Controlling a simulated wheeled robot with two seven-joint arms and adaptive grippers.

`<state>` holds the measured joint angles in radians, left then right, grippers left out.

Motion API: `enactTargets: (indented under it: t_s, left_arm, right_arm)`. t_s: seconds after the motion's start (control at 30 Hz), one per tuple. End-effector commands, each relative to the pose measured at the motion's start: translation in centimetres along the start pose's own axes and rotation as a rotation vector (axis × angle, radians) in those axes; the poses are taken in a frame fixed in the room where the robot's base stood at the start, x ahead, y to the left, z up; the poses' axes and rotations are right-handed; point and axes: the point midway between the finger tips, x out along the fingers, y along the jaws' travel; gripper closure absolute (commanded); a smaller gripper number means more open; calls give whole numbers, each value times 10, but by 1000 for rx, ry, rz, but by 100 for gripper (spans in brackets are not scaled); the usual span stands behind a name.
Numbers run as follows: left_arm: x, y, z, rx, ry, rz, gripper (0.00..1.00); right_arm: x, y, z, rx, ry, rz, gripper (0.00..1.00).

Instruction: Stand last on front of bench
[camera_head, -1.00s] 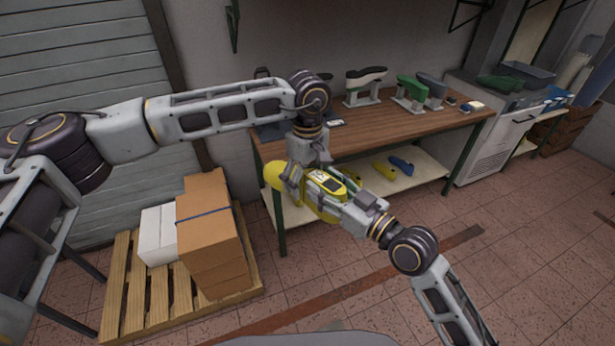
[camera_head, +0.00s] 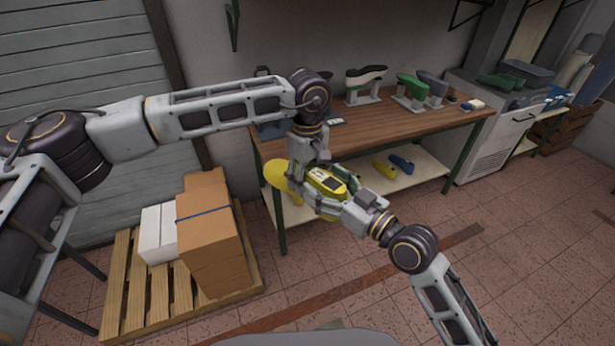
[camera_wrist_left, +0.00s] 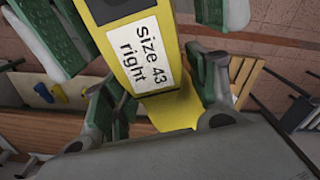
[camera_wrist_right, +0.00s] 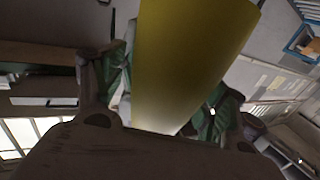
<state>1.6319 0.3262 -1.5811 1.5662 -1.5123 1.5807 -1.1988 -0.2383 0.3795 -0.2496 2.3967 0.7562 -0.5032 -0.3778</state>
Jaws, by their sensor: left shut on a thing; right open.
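The yellow shoe last (camera_head: 281,172) is held in the air in front of the wooden bench (camera_head: 392,127). My left gripper (camera_head: 300,183) comes down from above and is shut on it. In the left wrist view the last carries a white label, "Size 43 right" (camera_wrist_left: 145,55), between green-padded fingers. My right gripper (camera_head: 322,205) reaches in from the right and is open, its fingers on either side of the last. In the right wrist view the last (camera_wrist_right: 185,60) fills the space between the fingers; whether they touch is unclear. The grippers hide its middle.
Lasts on stands, black-and-white (camera_head: 366,76), green (camera_head: 411,86) and grey (camera_head: 433,86), are at the bench's back. Yellow (camera_head: 384,168) and blue (camera_head: 401,163) lasts lie on the lower shelf. Cartons (camera_head: 207,235) on a pallet (camera_head: 160,300) stand left. The front bench top is partly clear.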

Motion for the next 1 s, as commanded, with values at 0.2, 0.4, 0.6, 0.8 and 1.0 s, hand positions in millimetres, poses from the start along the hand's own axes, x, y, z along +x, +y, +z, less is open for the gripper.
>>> enactTargets:
  t_s: [0.2,0.4,0.6,0.8,1.0]
  left_arm:
    - [-1,0,0,0,0,2,91]
    - [-1,0,0,0,0,2,91]
    - [-1,0,0,0,0,2,91]
    - [-2,0,0,0,0,2,91]
    - [-2,0,0,0,0,2,91]
  right_arm:
    - [0,0,0,0,-1,0,28]
    - [0,0,-9,-1,1,-1,28]
    - [0,0,-28,-1,2,0,28]
    - [0,0,-51,-2,2,0,28]
    - [0,1,-71,-3,1,0,28]
